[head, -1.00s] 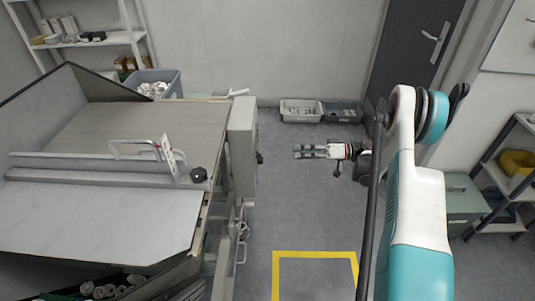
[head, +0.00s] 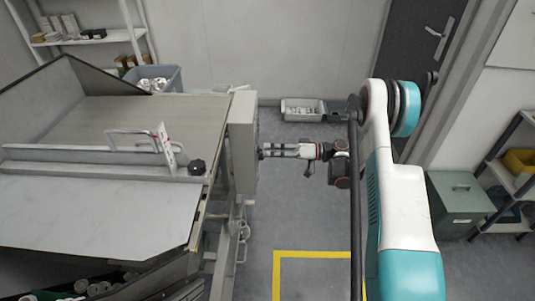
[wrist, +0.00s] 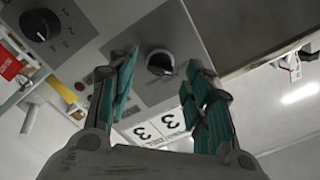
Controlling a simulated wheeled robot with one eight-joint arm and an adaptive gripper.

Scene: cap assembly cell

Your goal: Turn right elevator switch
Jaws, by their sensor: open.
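My gripper (head: 266,151) is level with the side of the grey control box (head: 242,140) in the head view, its fingertips close to the box face. In the wrist view, the two teal-padded fingers of my gripper (wrist: 161,68) are spread open. A round black switch knob (wrist: 159,63) on the grey panel appears between the fingertips, with a gap on each side. I cannot tell how far the tips are from the panel. A second black knob (wrist: 40,25) with printed numbers sits at the upper left of the wrist view. The head view hides the knob faces.
A grey machine table (head: 150,112) with a metal handle (head: 135,132) stands left of the box. Bins (head: 303,110) lie by the back wall. A green box (head: 459,203) and shelf stand at right. Floor with a yellow outline (head: 310,254) is clear below the arm.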

